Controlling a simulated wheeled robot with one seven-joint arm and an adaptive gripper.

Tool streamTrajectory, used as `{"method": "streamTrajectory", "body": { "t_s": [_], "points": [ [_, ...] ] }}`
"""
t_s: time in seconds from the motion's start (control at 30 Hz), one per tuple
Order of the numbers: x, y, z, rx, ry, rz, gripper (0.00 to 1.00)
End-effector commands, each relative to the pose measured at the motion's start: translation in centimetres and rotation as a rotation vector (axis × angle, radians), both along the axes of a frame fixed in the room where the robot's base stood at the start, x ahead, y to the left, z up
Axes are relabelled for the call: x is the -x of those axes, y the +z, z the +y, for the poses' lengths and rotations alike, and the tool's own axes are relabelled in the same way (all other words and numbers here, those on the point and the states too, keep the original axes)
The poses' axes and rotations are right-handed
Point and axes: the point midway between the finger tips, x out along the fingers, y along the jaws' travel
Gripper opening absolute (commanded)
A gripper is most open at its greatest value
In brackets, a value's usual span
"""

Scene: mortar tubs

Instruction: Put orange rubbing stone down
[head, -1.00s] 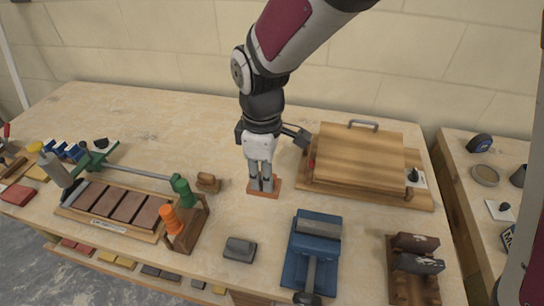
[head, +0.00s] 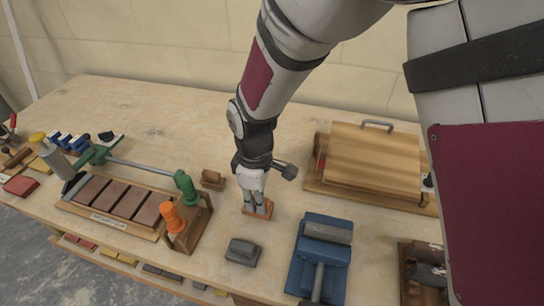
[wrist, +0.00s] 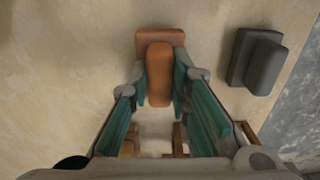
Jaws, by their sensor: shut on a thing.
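The orange rubbing stone (head: 264,212) is a flat orange block with a raised grip along its top. In the wrist view its base (wrist: 174,37) and grip (wrist: 159,75) show between my fingers. My gripper (head: 257,202) points down and is shut on the grip, with a finger on each side; it also shows in the wrist view (wrist: 159,92). The stone is level and at or just above the bench top; I cannot tell if it touches. Its underside is hidden.
A grey rubbing stone (head: 243,252) lies in front of my gripper, and a small brown one (head: 212,180) lies to its left. A blue tool (head: 322,253) is at right front. A wooden board (head: 375,157) stands behind right. Bare bench (head: 180,125) lies at back left.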

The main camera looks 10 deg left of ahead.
Motion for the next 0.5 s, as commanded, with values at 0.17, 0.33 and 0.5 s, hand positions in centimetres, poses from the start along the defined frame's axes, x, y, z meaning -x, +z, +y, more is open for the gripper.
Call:
{"method": "streamTrajectory", "body": {
  "t_s": [0.17,0.33,0.5],
  "points": [
    [0.04,-1.52,0.02,0.0,0.001,0.0,0.0],
    [0.01,-1.46,0.03,-0.001,0.001,0.0,0.0],
    [-0.01,-1.8,-0.01,0.0,0.0,0.0,0.23]
  ]
}}
